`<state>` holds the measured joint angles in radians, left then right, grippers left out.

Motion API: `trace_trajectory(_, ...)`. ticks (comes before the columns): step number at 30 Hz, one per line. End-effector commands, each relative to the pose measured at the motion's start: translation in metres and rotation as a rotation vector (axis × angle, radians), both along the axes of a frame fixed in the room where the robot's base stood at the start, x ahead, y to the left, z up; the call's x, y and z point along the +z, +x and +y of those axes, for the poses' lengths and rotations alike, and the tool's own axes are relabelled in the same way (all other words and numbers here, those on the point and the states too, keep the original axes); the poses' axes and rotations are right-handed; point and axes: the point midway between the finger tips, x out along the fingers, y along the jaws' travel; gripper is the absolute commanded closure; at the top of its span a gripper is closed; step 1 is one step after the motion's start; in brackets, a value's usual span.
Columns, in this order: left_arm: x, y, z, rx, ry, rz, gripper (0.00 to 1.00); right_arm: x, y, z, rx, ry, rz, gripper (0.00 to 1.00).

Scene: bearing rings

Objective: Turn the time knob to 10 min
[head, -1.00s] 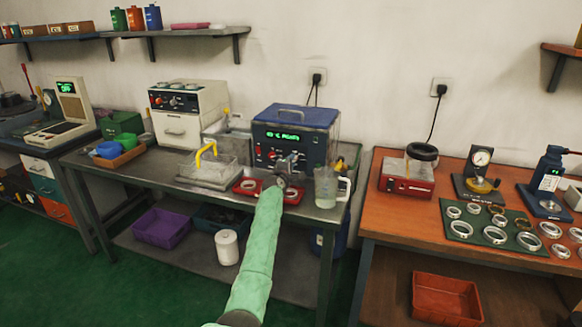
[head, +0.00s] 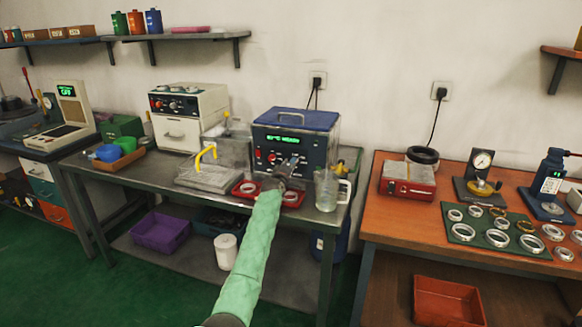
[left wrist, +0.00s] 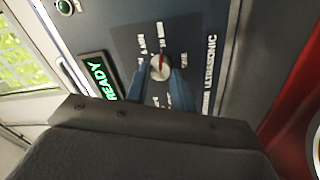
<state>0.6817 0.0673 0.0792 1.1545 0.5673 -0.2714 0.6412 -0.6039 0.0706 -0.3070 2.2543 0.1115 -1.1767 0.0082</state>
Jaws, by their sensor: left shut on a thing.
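The ultrasonic cleaner (head: 262,140) is a dark blue box with a lid and a green lit display, on the grey bench. The time knob (left wrist: 160,65) is a small round silver knob with a red pointer line on its panel. In the left wrist view the line points roughly toward the top label; the printed numbers are too blurred to read surely. My left gripper (head: 287,168) is at the cleaner's front, its blue-grey fingers (left wrist: 160,82) shut on either side of the knob. In the head view the gripper hides the knob. My right gripper is not in view.
A glass jug (head: 327,190) stands close right of my left gripper. A red tray (head: 240,190) with rings lies below it, and a wire basket with a yellow handle (head: 205,155) is to the left. The wrist view shows the lit READY display (left wrist: 100,76).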

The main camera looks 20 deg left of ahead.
Motion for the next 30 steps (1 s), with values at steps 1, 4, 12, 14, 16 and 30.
trace_trajectory(1,-0.003,0.000,-0.002,-0.003,0.000,0.004,0.99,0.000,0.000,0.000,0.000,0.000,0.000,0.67)
trace_trajectory(4,-0.003,0.000,-0.002,-0.003,-0.001,0.004,0.99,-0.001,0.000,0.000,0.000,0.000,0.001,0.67)
trace_trajectory(12,-0.002,0.000,-0.001,-0.001,-0.001,0.003,0.54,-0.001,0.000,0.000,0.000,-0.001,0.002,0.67)
trace_trajectory(14,-0.002,0.000,-0.001,-0.001,-0.001,0.003,0.54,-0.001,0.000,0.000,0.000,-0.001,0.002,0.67)
trace_trajectory(16,-0.002,0.000,-0.001,-0.001,-0.001,0.003,0.54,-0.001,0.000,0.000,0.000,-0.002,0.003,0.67)
trace_trajectory(30,-0.004,-0.042,0.000,-0.001,-0.002,0.000,0.54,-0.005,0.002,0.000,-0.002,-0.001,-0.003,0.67)
